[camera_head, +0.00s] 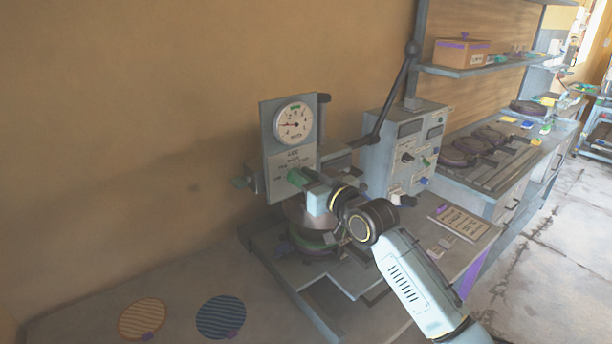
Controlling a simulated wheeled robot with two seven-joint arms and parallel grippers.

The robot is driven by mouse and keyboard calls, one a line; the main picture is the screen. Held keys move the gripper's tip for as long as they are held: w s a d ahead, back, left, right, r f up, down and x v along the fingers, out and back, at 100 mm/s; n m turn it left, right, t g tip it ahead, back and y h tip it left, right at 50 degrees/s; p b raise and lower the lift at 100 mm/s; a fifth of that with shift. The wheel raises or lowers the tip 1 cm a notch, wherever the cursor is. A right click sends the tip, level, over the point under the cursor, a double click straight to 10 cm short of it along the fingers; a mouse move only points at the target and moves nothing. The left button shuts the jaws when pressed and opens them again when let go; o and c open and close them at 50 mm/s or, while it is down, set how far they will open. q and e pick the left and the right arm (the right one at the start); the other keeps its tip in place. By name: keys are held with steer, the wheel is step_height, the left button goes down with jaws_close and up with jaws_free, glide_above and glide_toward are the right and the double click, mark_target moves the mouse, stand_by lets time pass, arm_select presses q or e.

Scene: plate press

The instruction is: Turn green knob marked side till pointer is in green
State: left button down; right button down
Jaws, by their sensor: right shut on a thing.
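The press has a grey gauge panel with a round dial (293,123). A green knob (298,178) sticks out at the panel's lower right. My right gripper (311,187) is shut on this green knob, and its fingers hide part of it. The panel's printed label (293,164) is too small to read. My left gripper is not in view.
A control box (402,152) with knobs stands right of the press, with a long lever (392,95) rising between them. Two striped discs, orange (142,318) and blue (220,316), lie on the bench at front left. A bench with dark plates (458,152) stands farther right.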

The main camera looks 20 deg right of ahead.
steer(key=m+p, duration=0.1)
steer(key=m, duration=0.1)
steer(key=m+p, duration=0.2)
steer(key=m, duration=0.1)
steer(key=d+m+p, duration=0.1)
steer(key=m, duration=0.2)
steer(key=shift+w+f, duration=0.15)
steer(key=shift+w, duration=0.1)
steer(key=shift+w+d+f+m+p, duration=0.1)
steer(key=shift+f+m+p, duration=0.15)
steer(key=shift+m, duration=1)
steer(key=shift+s+d+f+m+p, duration=0.15)
steer(key=shift+m+p, duration=0.25)
steer(key=shift+m, duration=0.8)
steer(key=shift+w+d+f+m+p, duration=0.1)
steer(key=shift+w+f+m+p, duration=0.15)
steer(key=shift+m, duration=1)
steer(key=shift+s, duration=0.1)
steer(key=c, duration=1.5)
jaws_free()
steer(key=shift+o, duration=0.2)
steer(key=shift+s, duration=0.1)
